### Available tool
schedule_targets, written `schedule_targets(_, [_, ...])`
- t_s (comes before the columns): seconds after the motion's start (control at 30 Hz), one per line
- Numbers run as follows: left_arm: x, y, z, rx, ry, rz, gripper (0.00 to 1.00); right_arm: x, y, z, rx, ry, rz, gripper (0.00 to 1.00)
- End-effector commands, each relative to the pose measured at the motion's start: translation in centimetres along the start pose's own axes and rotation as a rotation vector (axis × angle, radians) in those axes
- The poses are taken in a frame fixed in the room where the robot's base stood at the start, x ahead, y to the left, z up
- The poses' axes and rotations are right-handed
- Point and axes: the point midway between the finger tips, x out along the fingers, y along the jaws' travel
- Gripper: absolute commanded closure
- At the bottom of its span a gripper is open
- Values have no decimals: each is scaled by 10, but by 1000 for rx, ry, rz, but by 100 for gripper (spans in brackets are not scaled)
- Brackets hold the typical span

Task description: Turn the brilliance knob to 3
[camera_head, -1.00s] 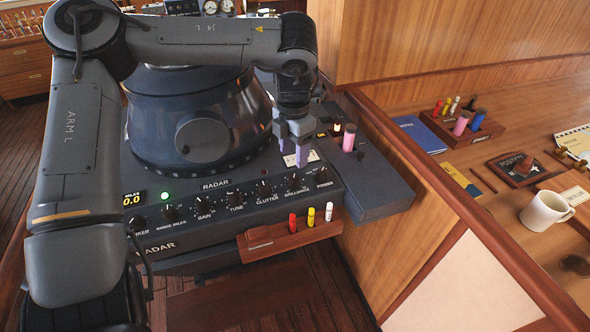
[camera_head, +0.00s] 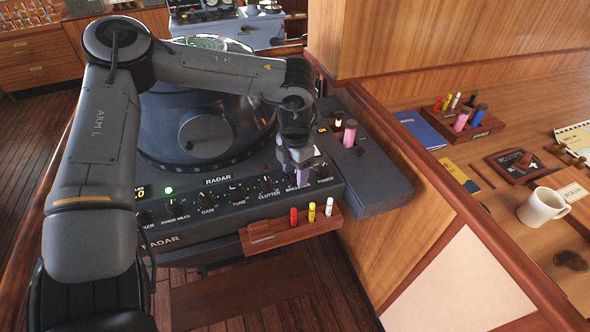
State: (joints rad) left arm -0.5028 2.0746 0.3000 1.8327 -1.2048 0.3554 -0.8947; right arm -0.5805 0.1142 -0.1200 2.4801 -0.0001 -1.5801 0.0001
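The radar console panel (camera_head: 236,194) has a row of small black knobs along its sloped front. The brilliance label shows partly near the right end, between the clutter knob (camera_head: 265,183) and the power label. The brilliance knob itself is hidden behind my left gripper (camera_head: 301,178). That gripper points down at the brilliance position, with a purple finger pad showing. The gap between its fingers is not clear, and I cannot tell whether they touch the knob. The knob's setting cannot be read. My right gripper is not in view.
A wooden rack (camera_head: 288,233) with red, yellow and white markers projects below the panel. A pink cylinder (camera_head: 349,133) stands on the console's right side. On the wooden desk are a white mug (camera_head: 542,206) and a blue book (camera_head: 419,130). A lit green lamp (camera_head: 168,190) is at left.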

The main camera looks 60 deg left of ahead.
Motion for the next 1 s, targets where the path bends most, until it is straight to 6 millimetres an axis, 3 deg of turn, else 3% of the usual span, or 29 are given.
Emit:
schedule_targets(0.03, [0, 0, 0, 0, 0, 0, 51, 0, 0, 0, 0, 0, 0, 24])
schedule_targets(0.37, [0, 0, 0, 0, 0, 0, 99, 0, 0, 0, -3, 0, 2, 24])
schedule_targets(0.67, [1, 0, 0, -39, -1, 0, 99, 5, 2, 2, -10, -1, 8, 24])
schedule_targets(1.0, [2, 0, 0, -255, -2, 2, 99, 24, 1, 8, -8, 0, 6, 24])
